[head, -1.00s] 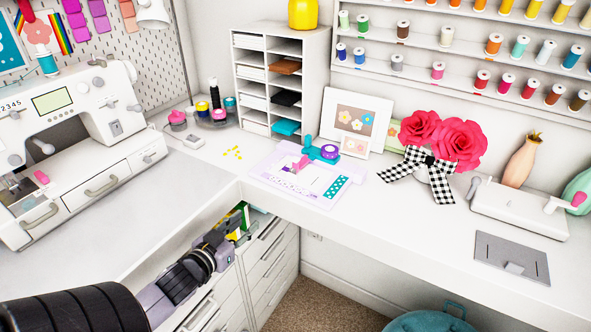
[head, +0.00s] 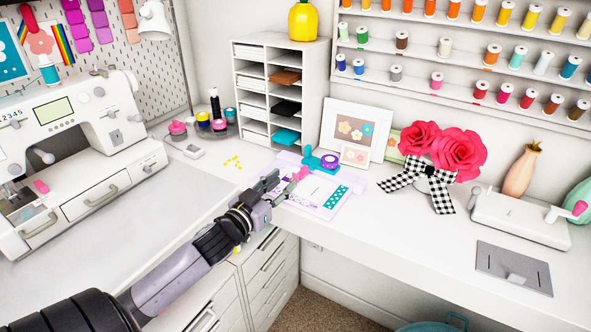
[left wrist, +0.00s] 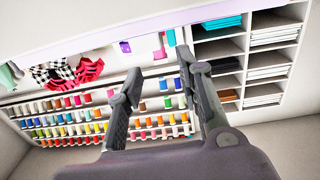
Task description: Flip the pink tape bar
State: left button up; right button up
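A small pink bar (head: 300,173) sits on the white and lilac craft board (head: 325,205) on the desk. A teal and purple tape dispenser (head: 322,161) stands at the board's back edge. My left gripper (head: 277,186) is at the board's left edge, close to the pink bar; I cannot tell whether it touches it. In the left wrist view, which is upside down, the two fingers of my left gripper (left wrist: 163,75) are spread with nothing between them. A small pink piece (left wrist: 158,47) shows beyond the fingertips. My right gripper is not in view.
A paper sorter (head: 282,50) and a framed flower picture (head: 355,120) stand behind the board. Red paper flowers (head: 450,150) with a checked bow are to the right. A sewing machine (head: 85,150) fills the left. Desk is clear in front of the flowers.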

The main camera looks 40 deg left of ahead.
aim_at(294, 173)
pick_arm(q)
jog(key=w, duration=0.6)
jog(key=shift+w+a+p, duration=0.2)
jog(key=shift+w+p, duration=0.15)
grip_shut()
dwell(0.6)
